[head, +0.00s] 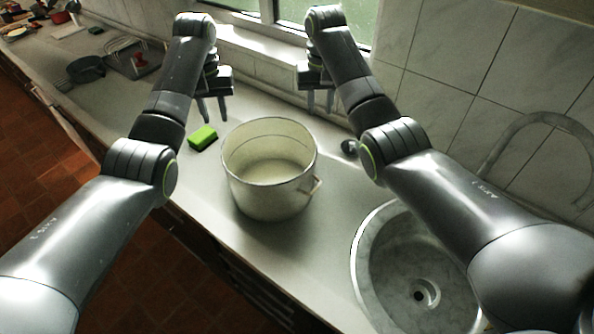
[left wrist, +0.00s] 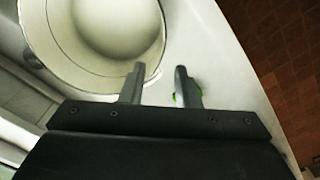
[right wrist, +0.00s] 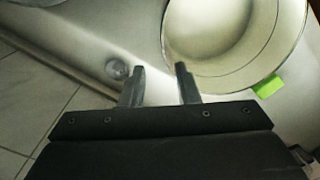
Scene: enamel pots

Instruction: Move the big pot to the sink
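The big pot (head: 268,188) is a cream enamel pot with a dark rim, upright and empty on the counter. One handle (head: 312,186) shows at its right front. The pot also shows in the left wrist view (left wrist: 100,25) and the right wrist view (right wrist: 235,35). The sink (head: 395,245) is a round grey basin to the pot's right. My left gripper (head: 212,112) is open and empty above the counter, behind and left of the pot. My right gripper (head: 320,105) is open and empty, behind and right of the pot. Neither visibly grips the pot.
A green sponge (head: 202,138) lies left of the pot. A small dark round object (head: 348,147) lies to its right by the wall. A faucet (head: 540,118) arches beside the sink. A dark pan (head: 86,68) and a dish rack (head: 133,60) stand further left.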

